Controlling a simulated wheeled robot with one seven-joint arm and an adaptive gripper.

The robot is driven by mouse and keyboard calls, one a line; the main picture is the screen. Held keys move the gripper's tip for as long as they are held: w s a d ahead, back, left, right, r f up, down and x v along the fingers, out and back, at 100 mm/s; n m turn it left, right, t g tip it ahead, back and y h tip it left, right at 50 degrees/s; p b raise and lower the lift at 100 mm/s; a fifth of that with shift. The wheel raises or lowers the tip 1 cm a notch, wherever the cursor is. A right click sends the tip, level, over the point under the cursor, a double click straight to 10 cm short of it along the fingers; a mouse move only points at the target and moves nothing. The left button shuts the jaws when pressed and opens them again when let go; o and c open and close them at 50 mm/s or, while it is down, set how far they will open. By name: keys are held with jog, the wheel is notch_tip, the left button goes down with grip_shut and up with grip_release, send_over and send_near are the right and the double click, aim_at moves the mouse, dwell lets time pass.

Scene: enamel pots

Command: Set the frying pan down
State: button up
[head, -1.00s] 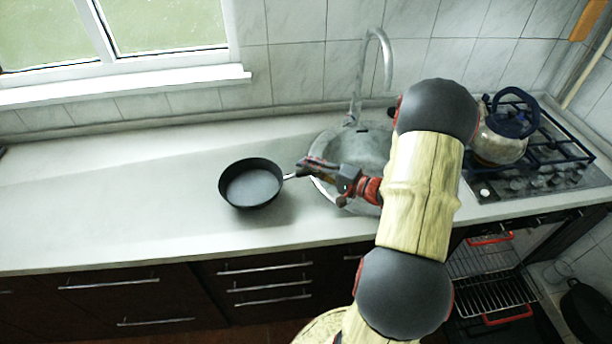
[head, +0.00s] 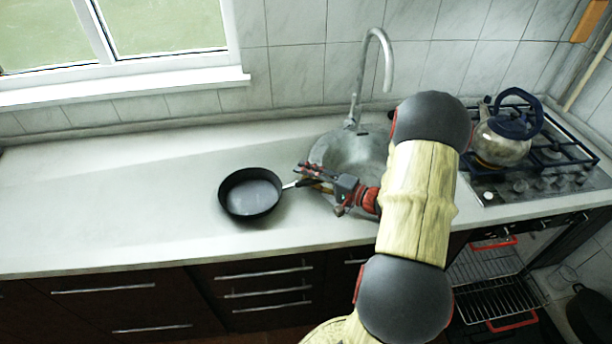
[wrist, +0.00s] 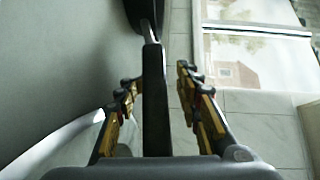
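The black frying pan (head: 250,194) appears to rest upright on the counter, left of the sink, with its handle (head: 310,183) pointing right toward the sink. My gripper (head: 308,176) is at the handle, over the left side of the sink. In the wrist view, the dark handle (wrist: 154,100) runs between the two fingers of my gripper (wrist: 157,86), with a clear gap on each side. The gripper is open around the handle and not clamped on it. Only part of the pan (wrist: 143,10) shows at the top of the wrist view.
The counter (head: 110,200) is clear left of the pan. The round metal sink (head: 325,150) with a tall tap (head: 386,70) lies to its right. A glass kettle (head: 499,140) stands on the gas stove (head: 555,160) farther right. A window (head: 150,30) is behind.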

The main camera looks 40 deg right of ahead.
jog(key=p+v, duration=0.3)
jog(key=v, duration=0.9)
jog(key=shift+d+p, duration=0.1)
jog(key=shift+p, duration=0.3)
